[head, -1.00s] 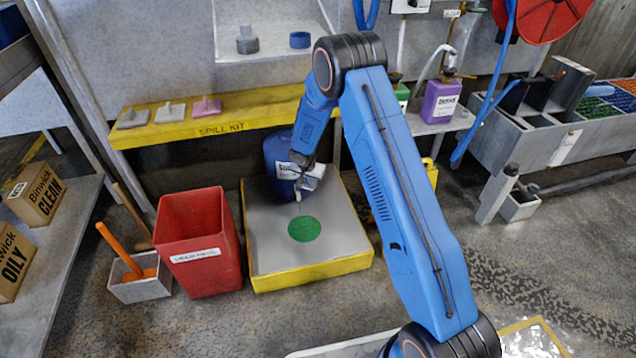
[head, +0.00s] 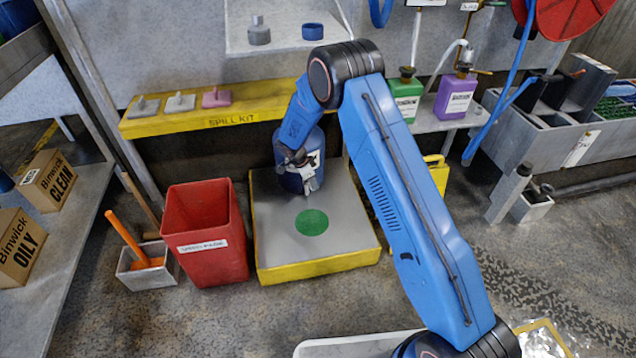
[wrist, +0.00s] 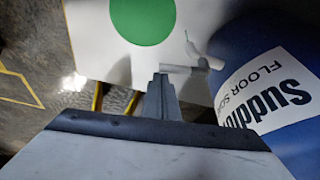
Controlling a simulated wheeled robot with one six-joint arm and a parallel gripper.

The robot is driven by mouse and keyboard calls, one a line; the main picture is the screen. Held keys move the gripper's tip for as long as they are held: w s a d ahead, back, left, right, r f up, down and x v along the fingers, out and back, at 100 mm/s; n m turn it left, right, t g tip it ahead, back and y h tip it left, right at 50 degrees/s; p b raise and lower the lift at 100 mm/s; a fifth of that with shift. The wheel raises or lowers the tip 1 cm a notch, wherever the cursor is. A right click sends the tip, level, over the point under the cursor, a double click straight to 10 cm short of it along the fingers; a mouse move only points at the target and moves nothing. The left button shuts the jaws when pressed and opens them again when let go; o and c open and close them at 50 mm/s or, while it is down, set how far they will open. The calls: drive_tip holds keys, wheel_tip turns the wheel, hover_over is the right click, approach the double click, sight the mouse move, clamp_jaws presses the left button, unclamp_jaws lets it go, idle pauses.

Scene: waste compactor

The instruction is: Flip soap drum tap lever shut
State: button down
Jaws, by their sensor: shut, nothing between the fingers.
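The blue soap drum (head: 312,152) stands at the back of the grey-topped platform (head: 335,238), partly hidden behind my wrist in the head view. Its white label, reading floor soap, shows at the right of the wrist view (wrist: 262,92). My gripper (wrist: 162,82) is shut and empty, just left of and below the tap in that picture. I cannot tell whether the fingertips touch it.
A green disc (head: 312,222) marks the platform top. A red bin (head: 205,235) stands close to the platform's left side. A yellow spill kit shelf (head: 225,115) runs behind. Green (head: 404,98) and purple (head: 456,97) jugs stand at the back right.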

drive_tip(key=shift+s+a+m, duration=0.15)
drive_tip(key=shift+a+m, duration=0.2)
drive_tip(key=shift+m, duration=0.15)
drive_tip(key=shift+s+a, duration=0.1)
drive_tip(key=shift+a, duration=0.3)
